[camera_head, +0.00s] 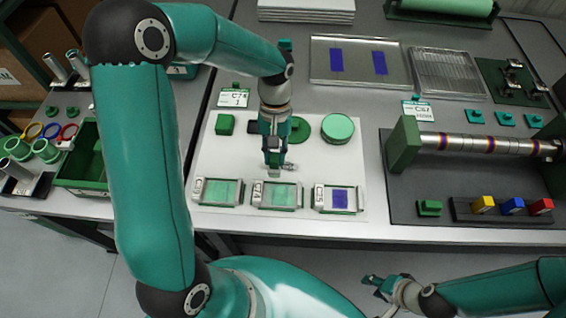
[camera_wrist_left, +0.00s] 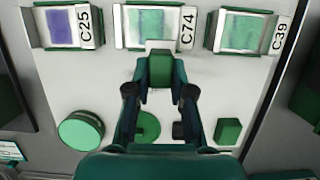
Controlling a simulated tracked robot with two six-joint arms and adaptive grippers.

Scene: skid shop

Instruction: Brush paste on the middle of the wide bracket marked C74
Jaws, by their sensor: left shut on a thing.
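The bracket marked C74 (camera_head: 277,195) is the middle one of three on a white mat (camera_head: 225,160); its face is pale green with metal side rails. It also shows at the top of the left wrist view (camera_wrist_left: 153,24). My left gripper (camera_head: 273,158) is shut on a green-handled brush (camera_wrist_left: 160,70), just behind C74. The brush's pale tip is at C74's near edge in the wrist view; I cannot tell whether it touches. My right gripper (camera_head: 374,284) is empty in front of the bench, its fingers seemingly apart.
Bracket C39 (camera_head: 219,192) stands left of C74, and bracket C25 (camera_head: 340,199), with a blue patch, stands right. Behind are a green round pot (camera_head: 338,129), a green disc (camera_head: 300,126) and a green block (camera_head: 225,124). A roller (camera_head: 480,145) lies to the right.

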